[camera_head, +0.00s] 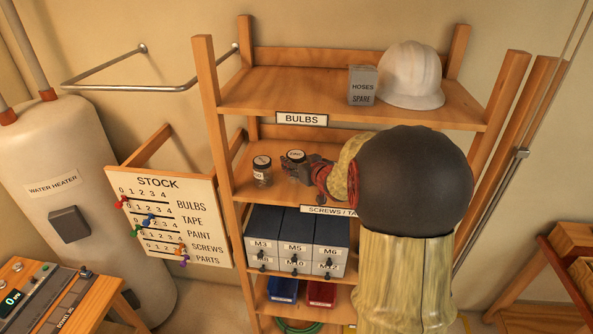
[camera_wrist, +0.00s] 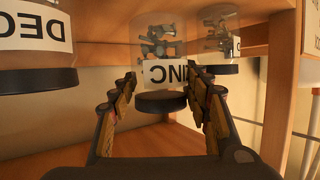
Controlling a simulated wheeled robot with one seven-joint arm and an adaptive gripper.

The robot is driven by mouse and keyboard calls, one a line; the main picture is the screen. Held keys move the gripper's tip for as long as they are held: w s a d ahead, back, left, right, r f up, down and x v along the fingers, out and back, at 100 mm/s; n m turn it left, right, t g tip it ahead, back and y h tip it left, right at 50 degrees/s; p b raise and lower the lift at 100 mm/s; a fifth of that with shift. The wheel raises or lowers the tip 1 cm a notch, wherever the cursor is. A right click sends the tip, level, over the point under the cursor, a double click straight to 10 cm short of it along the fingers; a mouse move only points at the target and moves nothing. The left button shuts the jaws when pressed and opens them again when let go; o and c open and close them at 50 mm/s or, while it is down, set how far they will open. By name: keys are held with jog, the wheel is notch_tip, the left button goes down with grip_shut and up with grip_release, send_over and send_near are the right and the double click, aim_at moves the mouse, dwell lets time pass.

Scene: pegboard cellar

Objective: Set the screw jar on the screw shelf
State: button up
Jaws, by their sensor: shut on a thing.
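My gripper (camera_head: 294,168) is over the middle shelf (camera_head: 242,183), whose edge label reads SCREWS / TA, partly hidden by my arm. It is shut on a clear jar of screws with a dark lid (camera_head: 296,153). In the upside-down wrist view, the jar's label reads ZINC (camera_wrist: 168,73), between both fingers. I cannot tell whether the held jar touches the board. Another dark-lidded jar (camera_head: 262,173) stands upright on this shelf, left of my gripper. The wrist view also shows a jar with a label starting DEC (camera_wrist: 38,40) and a jar behind at right (camera_wrist: 222,45).
The top shelf, labelled BULBS (camera_head: 302,119), holds a grey HOSES SPARE box (camera_head: 362,86) and white hard hat (camera_head: 411,76). Labelled drawers (camera_head: 296,241) sit below. A wooden post (camera_head: 215,140) bounds the left; the STOCK board (camera_head: 168,217) stands beside it.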

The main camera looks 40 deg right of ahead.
jog(key=shift+w+f, duration=0.1)
jog(key=shift+f, duration=1.4)
jog(key=shift+d+f, duration=0.1)
jog(key=shift+f, duration=0.05)
jog(key=o, duration=1.2)
